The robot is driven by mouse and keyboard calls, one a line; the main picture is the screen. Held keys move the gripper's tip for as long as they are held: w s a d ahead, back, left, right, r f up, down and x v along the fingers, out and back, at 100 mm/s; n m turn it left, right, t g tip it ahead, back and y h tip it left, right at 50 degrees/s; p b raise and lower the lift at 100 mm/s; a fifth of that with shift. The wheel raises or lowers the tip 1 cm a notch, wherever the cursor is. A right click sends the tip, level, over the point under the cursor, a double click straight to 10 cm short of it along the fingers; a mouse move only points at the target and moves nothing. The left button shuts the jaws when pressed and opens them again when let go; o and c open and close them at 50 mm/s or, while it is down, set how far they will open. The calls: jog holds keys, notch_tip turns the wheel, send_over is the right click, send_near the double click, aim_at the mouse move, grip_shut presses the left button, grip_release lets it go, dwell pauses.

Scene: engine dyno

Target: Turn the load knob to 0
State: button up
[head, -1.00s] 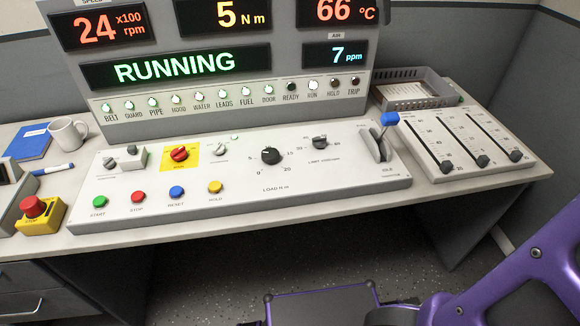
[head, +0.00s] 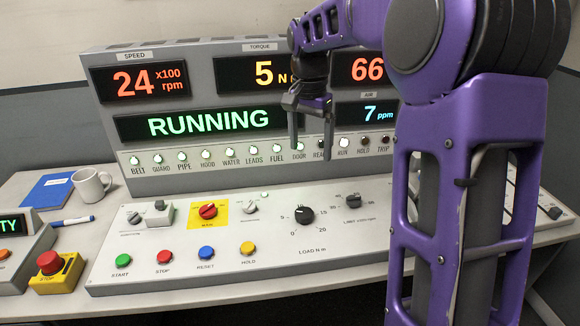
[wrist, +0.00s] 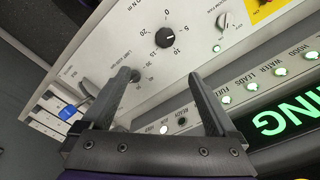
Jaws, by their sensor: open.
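The load knob (head: 304,215) is a round black knob on the sloped white panel, above the label LOAD N m, with marks such as 0, 5 and 20 around it. It also shows in the wrist view (wrist: 165,37), where its pale pointer line seems to face the 5 side. The torque display (head: 250,72) shows 5. My gripper (head: 310,150) is open and empty, fingers pointing down, above the panel and in front of the display housing. In the wrist view the open fingers (wrist: 163,76) stand apart from the knob, which lies beyond their tips.
A smaller limit knob (head: 353,200) sits right of the load knob. A red knob on a yellow plate (head: 208,211) and a row of coloured buttons (head: 206,253) lie left. A blue-tipped lever (wrist: 69,111) shows in the wrist view. My arm hides the panel's right part.

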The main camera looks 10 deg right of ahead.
aim_at(304, 212)
jog(key=shift+m+g+y, duration=0.3)
jog(key=f+b, duration=0.1)
jog(key=f, duration=0.5)
jog(key=f+b, duration=0.1)
jog(key=f, duration=0.6)
jog(key=w+f, duration=0.1)
jog(key=f, duration=0.6)
jog(key=shift+w+a+f+b, duration=0.1)
jog(key=shift+a+b, duration=0.2)
jog(key=shift+b, duration=0.1)
jog(key=c, duration=1.4)
